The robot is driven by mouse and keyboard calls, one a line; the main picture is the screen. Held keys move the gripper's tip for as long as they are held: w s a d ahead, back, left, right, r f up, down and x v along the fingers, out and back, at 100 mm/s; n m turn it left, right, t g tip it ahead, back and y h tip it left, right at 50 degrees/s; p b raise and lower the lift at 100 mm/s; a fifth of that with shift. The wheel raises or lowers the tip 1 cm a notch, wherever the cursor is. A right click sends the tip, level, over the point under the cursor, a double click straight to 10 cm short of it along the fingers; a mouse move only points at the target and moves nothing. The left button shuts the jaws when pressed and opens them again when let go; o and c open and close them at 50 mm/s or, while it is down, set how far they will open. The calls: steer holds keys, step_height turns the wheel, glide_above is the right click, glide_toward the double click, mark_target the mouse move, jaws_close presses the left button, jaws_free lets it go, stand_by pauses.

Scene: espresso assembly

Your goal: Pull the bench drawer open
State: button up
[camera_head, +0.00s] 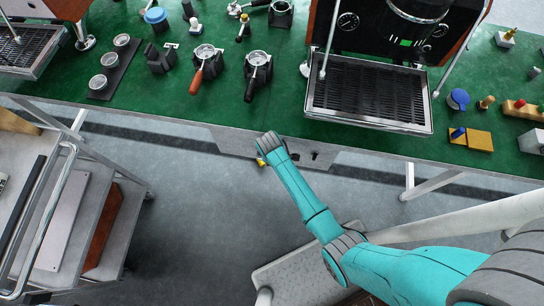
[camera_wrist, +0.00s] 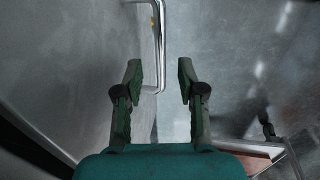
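The bench drawer's grey front (camera_head: 225,140) hangs below the front edge of the green bench top in the head view. It looks closed. Its metal bar handle (camera_wrist: 163,45) shows in the wrist view, standing off the grey drawer front (camera_wrist: 138,45). My gripper (camera_wrist: 160,78) is open in the wrist view. The near end of the handle reaches between the two fingertips, with gaps on both sides and no visible contact. In the head view my wrist covers the handle and the fingers.
The green bench top (camera_head: 200,105) carries portafilters, cups and an espresso machine (camera_head: 370,95) above the drawer. A metal cart (camera_head: 70,215) stands at the left. A bench leg (camera_head: 430,187) is right of the drawer. The floor (camera_head: 205,220) before the drawer is mostly clear.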

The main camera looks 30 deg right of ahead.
steer(key=shift+w+d+f, duration=0.1)
steer(key=shift+w+f, duration=0.05)
steer(key=shift+f, duration=0.8)
steer(key=shift+w+d+f, duration=0.1)
steer(key=shift+f, duration=0.8)
jaws_close()
